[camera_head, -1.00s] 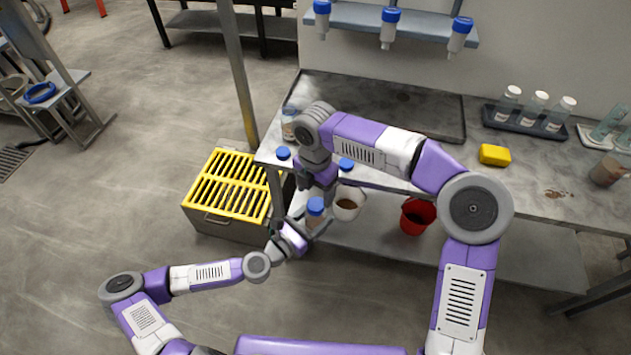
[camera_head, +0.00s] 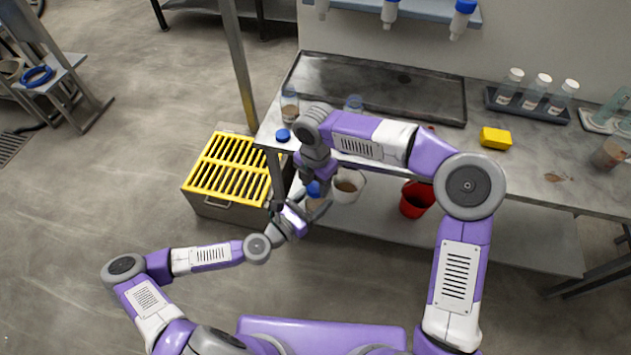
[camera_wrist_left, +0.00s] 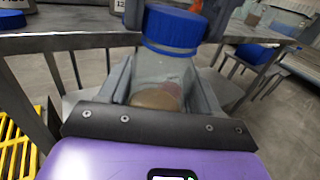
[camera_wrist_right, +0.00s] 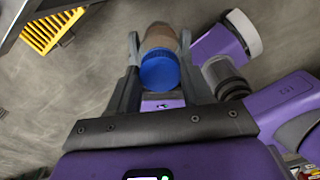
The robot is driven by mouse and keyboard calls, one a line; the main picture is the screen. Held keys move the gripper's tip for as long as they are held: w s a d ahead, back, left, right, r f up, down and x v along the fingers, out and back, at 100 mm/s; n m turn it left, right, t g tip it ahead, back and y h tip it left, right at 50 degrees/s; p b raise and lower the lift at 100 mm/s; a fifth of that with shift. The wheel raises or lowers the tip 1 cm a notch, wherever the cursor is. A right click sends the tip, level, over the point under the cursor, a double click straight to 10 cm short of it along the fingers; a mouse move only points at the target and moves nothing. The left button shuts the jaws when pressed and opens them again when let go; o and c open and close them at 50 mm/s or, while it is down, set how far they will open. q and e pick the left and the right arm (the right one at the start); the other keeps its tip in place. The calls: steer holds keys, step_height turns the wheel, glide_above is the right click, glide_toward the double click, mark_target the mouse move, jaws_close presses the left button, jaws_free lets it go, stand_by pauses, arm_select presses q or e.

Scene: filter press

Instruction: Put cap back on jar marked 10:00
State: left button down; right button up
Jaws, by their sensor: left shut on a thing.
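My left gripper (camera_wrist_left: 165,95) is shut on a clear jar (camera_wrist_left: 160,75) with brown contents, held clear of the table. A blue cap (camera_wrist_left: 172,28) sits at the jar's mouth; whether it is screwed down I cannot tell. My right gripper (camera_wrist_right: 160,50) is open, its fingers on either side of the blue cap (camera_wrist_right: 160,70) with small gaps. In the head view the held jar's blue top (camera_head: 314,188) shows below the right wrist. Another blue cap (camera_head: 283,135) is at the table's left corner. The held jar's label is not readable.
A yellow-slatted box (camera_head: 228,175) stands left of the table. A white bucket (camera_head: 347,186) and red bucket (camera_head: 416,200) are on the lower shelf. A rack of jars (camera_head: 528,103) and a yellow block (camera_head: 496,138) are at the right. My right arm crosses over the table front.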

steer(key=shift+c, duration=1.3)
steer(key=m, duration=1.2)
steer(key=shift+m, duration=0.4)
steer(key=m, duration=1.1)
steer(key=shift+m, duration=0.4)
steer(key=o, duration=1.2)
steer(key=shift+r, duration=2.25)
